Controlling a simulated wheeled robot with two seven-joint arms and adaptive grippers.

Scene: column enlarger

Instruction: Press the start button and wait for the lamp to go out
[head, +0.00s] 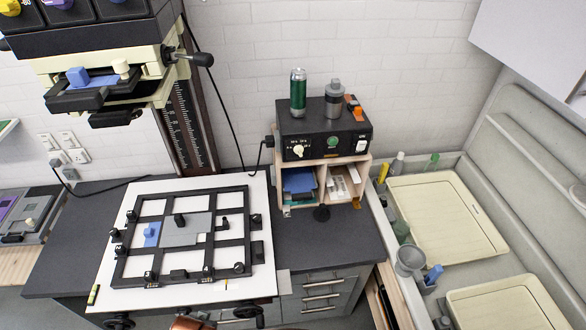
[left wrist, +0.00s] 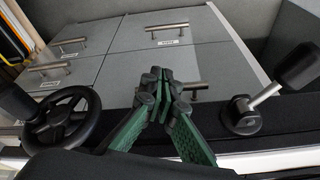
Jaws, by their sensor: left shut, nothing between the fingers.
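A black control box (head: 300,122) sits on a small wooden shelf unit at the back of the bench. Its front has a cream dial (head: 298,151), a round green button (head: 332,141) and a white switch (head: 361,147). No writing marks the start button legibly. The enlarger head (head: 110,70) hangs at upper left on its column; I see no clear glow from its lamp. My left gripper (left wrist: 158,82) shows in the left wrist view, green-padded fingers shut and empty, in front of grey drawers, apart from the box. My right gripper is in neither view.
A black-framed easel (head: 187,190) lies on a white board below the enlarger. A green can (head: 298,92) and a grey bottle (head: 333,98) stand on the control box. Cream trays (head: 447,222) fill the sink at right. A black handwheel (left wrist: 62,120) is near my left gripper.

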